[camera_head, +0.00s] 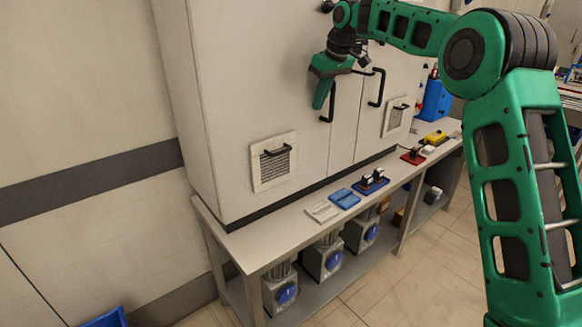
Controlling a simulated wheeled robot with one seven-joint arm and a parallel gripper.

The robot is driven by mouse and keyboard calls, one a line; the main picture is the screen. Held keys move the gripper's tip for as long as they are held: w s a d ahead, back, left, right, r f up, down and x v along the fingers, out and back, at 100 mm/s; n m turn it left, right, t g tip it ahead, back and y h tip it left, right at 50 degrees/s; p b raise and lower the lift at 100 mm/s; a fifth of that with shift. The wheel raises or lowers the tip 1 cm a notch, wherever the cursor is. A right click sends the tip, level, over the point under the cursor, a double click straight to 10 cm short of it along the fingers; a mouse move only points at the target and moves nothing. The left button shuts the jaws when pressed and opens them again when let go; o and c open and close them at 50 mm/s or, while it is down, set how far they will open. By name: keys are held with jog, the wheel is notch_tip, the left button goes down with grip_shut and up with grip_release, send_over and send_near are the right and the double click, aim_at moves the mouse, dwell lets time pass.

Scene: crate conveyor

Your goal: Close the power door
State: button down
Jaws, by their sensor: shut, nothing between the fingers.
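A tall light-grey cabinet stands on a bench, with a left door (262,90) and a right door (392,75). Both doors look flush with the cabinet front, though my arm crosses their upper parts. No label shows which is the power door. The left door has a black bar handle (332,108) and the right door has another black handle (378,88). My green gripper (319,106) points down, shut and empty, in front of the left door just left of its handle. I cannot tell whether it touches the handle.
The bench (262,246) has a narrow front strip holding a blue item (343,198), dark-topped parts (372,182) and a yellow box (435,138). Several grey motors with blue caps stand on its lower shelf. Tiled floor (425,275) in front is clear.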

jog(key=shift+w, duration=0.15)
jog(key=s+d+r, duration=0.5)
jog(key=s+r, duration=0.2)
jog(key=r, duration=0.2)
jog(key=s+d+f+m+h, duration=0.1)
jog(key=s+d+f+m, duration=0.1)
jog(key=s+d, duration=0.4)
jog(key=s+d+f+m+h, duration=0.1)
jog(key=s+d+f+m, duration=0.2)
jog(key=s+d, duration=0.35)
jog(key=s+d+f+m+g, duration=0.1)
jog(key=s+d+f+m, duration=0.1)
jog(key=s+d+f, duration=0.45)
jog(key=s+d+f+m+g+h, duration=0.1)
jog(key=s+d+m, duration=0.15)
jog(key=s, duration=0.75)
jog(key=s+d+f+m, duration=0.2)
jog(key=s+d+f, duration=0.25)
jog(key=s, duration=0.35)
jog(key=s+f+m, duration=0.1)
jog(key=s+f, duration=0.3)
jog(key=s, duration=0.3)
jog(key=s+d+f+m+g, duration=0.1)
jog(key=s+f+m, duration=0.1)
jog(key=s+f, duration=0.2)
jog(key=s, duration=0.3)
jog(key=shift+d, duration=0.2)
